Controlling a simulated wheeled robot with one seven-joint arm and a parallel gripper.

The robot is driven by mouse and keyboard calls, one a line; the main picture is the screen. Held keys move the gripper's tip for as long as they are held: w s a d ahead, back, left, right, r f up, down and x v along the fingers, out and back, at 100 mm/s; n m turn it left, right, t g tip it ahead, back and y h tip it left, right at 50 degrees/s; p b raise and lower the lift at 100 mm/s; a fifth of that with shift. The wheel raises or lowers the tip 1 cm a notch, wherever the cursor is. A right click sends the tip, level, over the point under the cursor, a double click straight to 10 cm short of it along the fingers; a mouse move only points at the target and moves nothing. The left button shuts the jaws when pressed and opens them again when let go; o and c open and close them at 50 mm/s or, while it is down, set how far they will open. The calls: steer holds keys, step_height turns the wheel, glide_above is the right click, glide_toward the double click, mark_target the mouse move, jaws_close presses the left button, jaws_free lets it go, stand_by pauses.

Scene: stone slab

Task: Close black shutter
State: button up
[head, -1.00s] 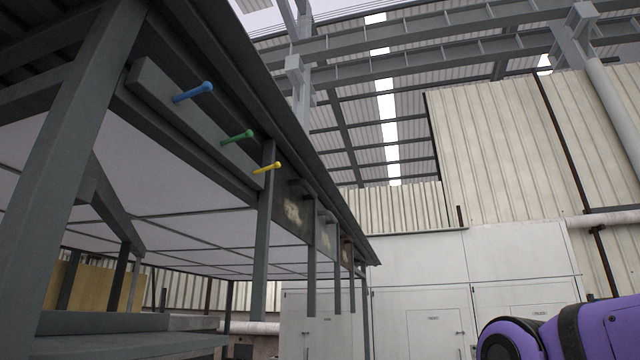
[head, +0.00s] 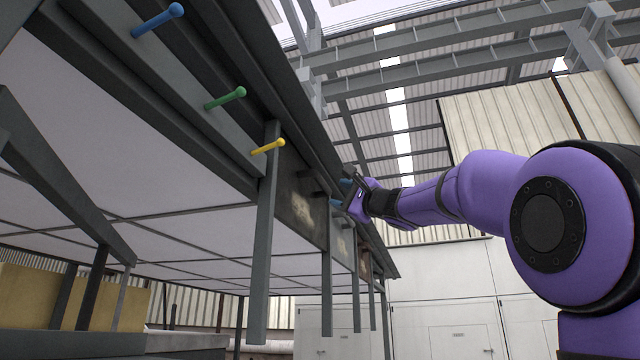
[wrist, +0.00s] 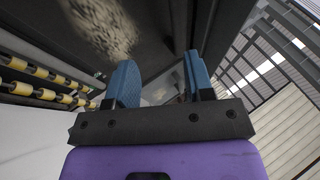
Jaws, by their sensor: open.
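A dark panel with a pale worn patch, which looks like the black shutter (head: 290,200), hangs under the dark roof beam, just beyond the yellow peg. In the wrist view a dark surface with a pale mottled patch (wrist: 100,28) fills the top, likely the same panel. My gripper (head: 342,192) is raised beside the beam, to the right of this panel. Its two blue fingers are spread apart and empty in the wrist view (wrist: 162,78). I cannot tell whether a finger touches the panel.
Blue (head: 158,20), green (head: 226,98) and yellow (head: 268,146) pegs stick out of the beam on the left. Grey posts (head: 264,250) hang down beside the panels. A greyish panel (head: 342,246) and a reddish one hang farther along. Yellow rollers (wrist: 40,93) show at left.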

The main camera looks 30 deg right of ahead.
mark_target(323, 183)
steer(key=shift+m+t+h, duration=0.3)
steer(key=shift+m, duration=0.1)
steer(key=x, duration=0.3)
steer(key=d+r+x, duration=0.1)
steer(key=x, duration=0.7)
steer(key=shift+s+d+r, duration=0.2)
steer(key=shift+r, duration=0.15)
jaws_close()
